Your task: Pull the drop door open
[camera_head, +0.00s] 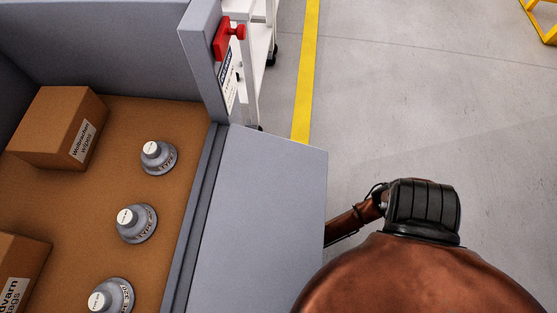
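The drop door (265,220) is a flat grey panel on the right side of a grey-walled bin. It is folded outward from the bin's edge and looks roughly level, though its exact angle is hard to tell. Beside its far end, a red latch (226,38) with a knob sits on the grey corner post. My copper arm with a black ribbed joint reaches from the lower right toward the door's outer edge, and its end is hidden behind the panel. Neither of my grippers is in view, so contact with the door cannot be seen.
The bin's brown floor (125,115) holds a cardboard box (57,125), another box (15,255) and three grey round parts (158,157). A white trolley (262,45) stands behind the post.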

